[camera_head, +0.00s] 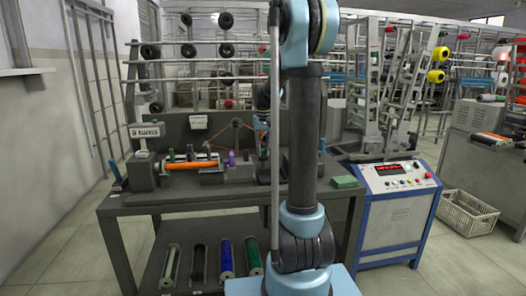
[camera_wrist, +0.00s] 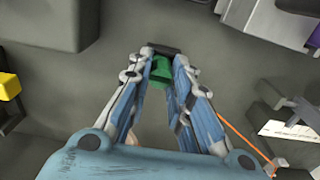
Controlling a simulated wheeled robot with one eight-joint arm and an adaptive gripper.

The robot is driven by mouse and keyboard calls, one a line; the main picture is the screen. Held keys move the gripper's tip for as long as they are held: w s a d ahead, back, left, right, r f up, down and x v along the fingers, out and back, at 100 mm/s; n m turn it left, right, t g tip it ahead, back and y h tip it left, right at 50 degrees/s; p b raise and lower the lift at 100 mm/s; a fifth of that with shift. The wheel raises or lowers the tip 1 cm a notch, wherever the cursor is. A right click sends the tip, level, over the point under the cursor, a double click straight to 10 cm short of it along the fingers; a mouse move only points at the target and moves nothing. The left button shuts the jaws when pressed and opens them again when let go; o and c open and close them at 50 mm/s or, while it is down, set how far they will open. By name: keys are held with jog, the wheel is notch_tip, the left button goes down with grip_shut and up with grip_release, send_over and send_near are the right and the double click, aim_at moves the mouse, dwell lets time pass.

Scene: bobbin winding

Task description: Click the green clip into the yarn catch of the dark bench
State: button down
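The dark bench (camera_head: 140,206) stands left of and behind my arm in the head view. In the wrist view my gripper (camera_wrist: 161,62) points at the grey bench surface, its fingers closed in on the green clip (camera_wrist: 160,73). The clip sits between the fingertips, partly covered by them. A small black piece (camera_wrist: 161,48) shows right at the tips; I cannot tell whether it belongs to the fingers or the bench. I cannot make out the yarn catch for certain. In the head view my arm hides most of the gripper and the clip.
An orange yarn (camera_wrist: 240,142) runs beside a white card (camera_wrist: 292,124) at the wrist view's right. A yellow block (camera_wrist: 9,87) is at left. On the bench lie an orange spindle (camera_head: 190,164) and a green box (camera_head: 345,182). A blue-white control cabinet (camera_head: 392,215) stands right.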

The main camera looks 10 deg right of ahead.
jog(key=shift+r, duration=2.25)
jog(key=shift+s, duration=0.1)
